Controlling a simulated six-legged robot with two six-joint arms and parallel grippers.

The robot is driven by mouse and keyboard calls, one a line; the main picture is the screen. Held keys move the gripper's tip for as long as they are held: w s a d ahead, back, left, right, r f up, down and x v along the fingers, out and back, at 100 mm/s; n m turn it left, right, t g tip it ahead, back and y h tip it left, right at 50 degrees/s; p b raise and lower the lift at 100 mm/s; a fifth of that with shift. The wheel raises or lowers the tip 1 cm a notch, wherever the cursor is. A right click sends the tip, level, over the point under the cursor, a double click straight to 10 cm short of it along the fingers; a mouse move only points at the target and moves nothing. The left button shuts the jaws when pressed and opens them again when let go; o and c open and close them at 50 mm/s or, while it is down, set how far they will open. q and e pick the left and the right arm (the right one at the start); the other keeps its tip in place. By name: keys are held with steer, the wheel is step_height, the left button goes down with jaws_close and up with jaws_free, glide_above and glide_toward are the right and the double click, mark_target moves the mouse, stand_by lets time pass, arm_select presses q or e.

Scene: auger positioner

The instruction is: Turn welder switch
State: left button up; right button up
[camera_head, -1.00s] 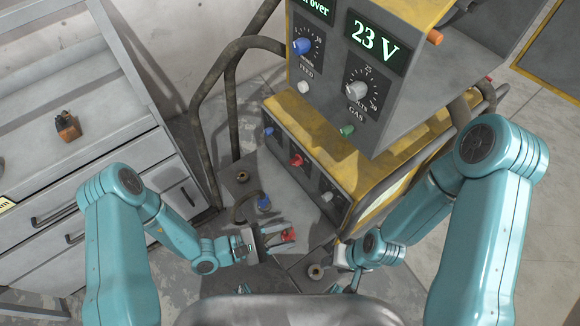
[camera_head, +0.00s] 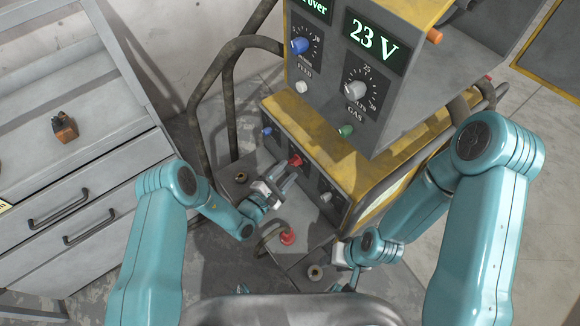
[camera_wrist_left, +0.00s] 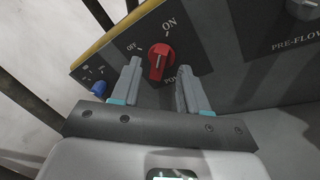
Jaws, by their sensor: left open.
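The welder's red power switch (camera_head: 295,160) is on the lower front panel. In the left wrist view the red knob (camera_wrist_left: 160,62) has OFF at its upper left and ON at its upper right; which mark it points to is hard to tell. My left gripper (camera_head: 286,178) is open in front of the knob. Its two fingers (camera_wrist_left: 157,84) stand on either side of the knob's lower part in the wrist view; contact is not clear. My right gripper (camera_head: 345,282) is low by the machine's base, partly hidden, its jaws unclear.
A blue knob (camera_head: 267,131) and a grey knob (camera_head: 327,197) flank the switch. The upper unit (camera_head: 400,95) overhangs the lower panel. A red cable plug (camera_head: 287,237) sits below the panel. Dark tube rails (camera_head: 230,100) rise at the left, beside a grey drawer cabinet (camera_head: 75,190).

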mark_target(295, 162)
arm_select(q)
steer(key=shift+x, duration=1.35)
jaws_close()
